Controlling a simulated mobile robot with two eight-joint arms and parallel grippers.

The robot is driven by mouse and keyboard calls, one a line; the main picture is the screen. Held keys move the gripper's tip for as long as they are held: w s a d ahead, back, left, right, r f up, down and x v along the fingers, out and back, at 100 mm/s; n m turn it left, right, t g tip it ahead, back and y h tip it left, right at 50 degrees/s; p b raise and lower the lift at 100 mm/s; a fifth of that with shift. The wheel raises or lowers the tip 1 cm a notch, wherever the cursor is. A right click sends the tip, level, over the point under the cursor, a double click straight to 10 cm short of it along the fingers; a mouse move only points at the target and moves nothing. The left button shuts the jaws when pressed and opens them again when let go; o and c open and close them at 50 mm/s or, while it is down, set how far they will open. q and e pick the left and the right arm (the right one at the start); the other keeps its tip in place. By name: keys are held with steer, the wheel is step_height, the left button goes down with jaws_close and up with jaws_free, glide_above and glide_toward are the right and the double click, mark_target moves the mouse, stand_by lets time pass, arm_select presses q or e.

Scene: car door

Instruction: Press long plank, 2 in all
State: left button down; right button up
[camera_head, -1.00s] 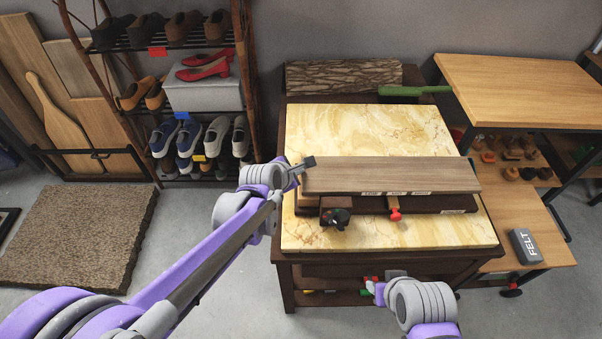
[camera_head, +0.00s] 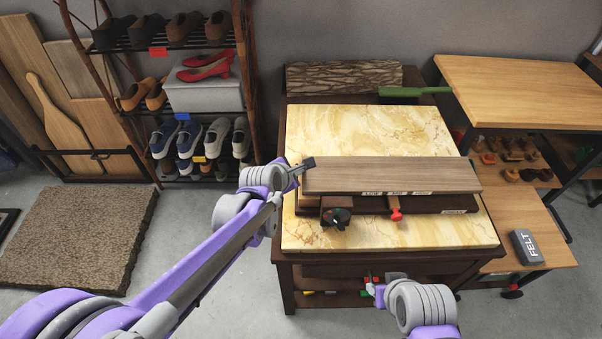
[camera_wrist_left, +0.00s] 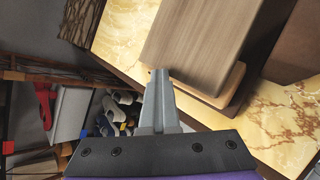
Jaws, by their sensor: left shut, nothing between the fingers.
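The long wooden plank (camera_head: 390,174) lies across a dark base on the marble-topped table, with small labels along its front edge. The plank (camera_wrist_left: 205,40) also shows in the left wrist view. My left gripper (camera_head: 305,164) is shut and empty at the plank's left end; in the wrist view its fingertips (camera_wrist_left: 160,75) are close beside the plank's end, and I cannot tell whether they touch. A red-tipped peg (camera_head: 396,214) and a black knob (camera_head: 337,217) sit at the front of the base. My right gripper (camera_head: 374,289) is low, in front of the table; its fingers are too small to read.
The marble tabletop (camera_head: 365,130) is clear behind the plank. A log (camera_head: 343,76) and a green-handled tool (camera_head: 415,91) lie at the back. A shoe rack (camera_head: 190,110) stands left. A grey felt block (camera_head: 527,246) lies on the right side table.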

arm_select(q)
steer(key=shift+s+d+f, duration=0.15)
steer(key=shift+s+f, duration=0.25)
steer(key=shift+f, duration=0.25)
steer(key=shift+w+d+r+p, duration=0.15)
steer(key=shift+w+r+p, duration=0.1)
steer(key=shift+r+p, duration=0.35)
steer(key=shift+w+d, duration=0.1)
steer(key=shift+d, duration=0.1)
steer(key=shift+r, duration=0.1)
steer(key=r+p, duration=0.2)
steer(key=r, duration=0.1)
steer(key=r+p, duration=0.2)
steer(key=shift+w+a, duration=0.1)
steer(key=shift+a, duration=0.15)
